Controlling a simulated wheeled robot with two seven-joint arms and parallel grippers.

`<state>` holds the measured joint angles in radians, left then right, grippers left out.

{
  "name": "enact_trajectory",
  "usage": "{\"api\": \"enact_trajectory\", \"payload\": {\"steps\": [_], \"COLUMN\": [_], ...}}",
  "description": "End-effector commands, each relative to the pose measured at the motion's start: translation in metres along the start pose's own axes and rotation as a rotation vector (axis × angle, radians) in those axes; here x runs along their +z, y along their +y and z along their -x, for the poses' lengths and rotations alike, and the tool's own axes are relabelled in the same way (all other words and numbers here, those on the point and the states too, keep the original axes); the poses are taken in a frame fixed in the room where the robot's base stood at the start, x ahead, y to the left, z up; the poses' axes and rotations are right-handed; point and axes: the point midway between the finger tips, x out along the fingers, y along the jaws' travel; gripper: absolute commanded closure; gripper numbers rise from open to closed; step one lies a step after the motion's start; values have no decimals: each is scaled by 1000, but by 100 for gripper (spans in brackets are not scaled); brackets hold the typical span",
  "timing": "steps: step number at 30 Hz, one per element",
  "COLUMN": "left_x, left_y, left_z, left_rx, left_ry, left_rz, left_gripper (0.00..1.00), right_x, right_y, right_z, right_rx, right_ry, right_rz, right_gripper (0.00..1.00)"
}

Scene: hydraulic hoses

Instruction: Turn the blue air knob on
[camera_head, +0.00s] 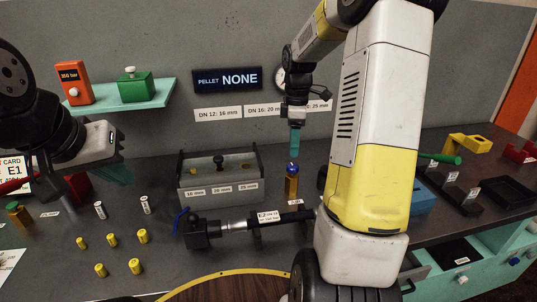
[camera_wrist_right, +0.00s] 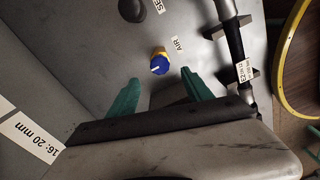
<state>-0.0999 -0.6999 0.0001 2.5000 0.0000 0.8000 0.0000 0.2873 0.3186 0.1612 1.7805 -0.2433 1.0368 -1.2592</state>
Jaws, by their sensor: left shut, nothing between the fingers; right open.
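The blue air knob (camera_head: 292,168) sits on top of a brass-yellow post (camera_head: 291,187) that stands upright on the bench. In the right wrist view the blue knob (camera_wrist_right: 159,67) shows a white mark pointing left, beside an AIR label (camera_wrist_right: 177,45). My right gripper (camera_head: 294,151) points down just above the knob. Its green fingers are open, and in the wrist view the knob appears beyond the gap between them, not gripped. My left gripper (camera_head: 120,173) is shut and empty at the left, over the bench and far from the knob.
A grey box (camera_head: 220,187) with size labels stands left of the knob. A hose assembly (camera_head: 240,226) lies across the bench in front of it. Several yellow fittings (camera_head: 135,266) stand at the front left. Black trays (camera_head: 505,192) are at the right.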

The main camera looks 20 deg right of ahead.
Motion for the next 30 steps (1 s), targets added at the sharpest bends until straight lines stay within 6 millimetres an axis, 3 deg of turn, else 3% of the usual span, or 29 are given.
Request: {"api": "enact_trajectory", "payload": {"steps": [15, 27, 30], "left_x": [0, 0, 0], "left_y": [0, 0, 0], "left_z": [0, 0, 0], "left_rx": [0, 0, 0], "left_ry": [0, 0, 0], "left_rz": [0, 0, 0], "left_gripper": [100, 100, 100], "right_x": [0, 0, 0], "right_y": [0, 0, 0], "right_z": [-69, -78, -78], "right_rx": [-3, -1, -1], "right_ry": [-1, 0, 0], "right_rz": [6, 4, 4], "right_gripper": [41, 41, 61]}}
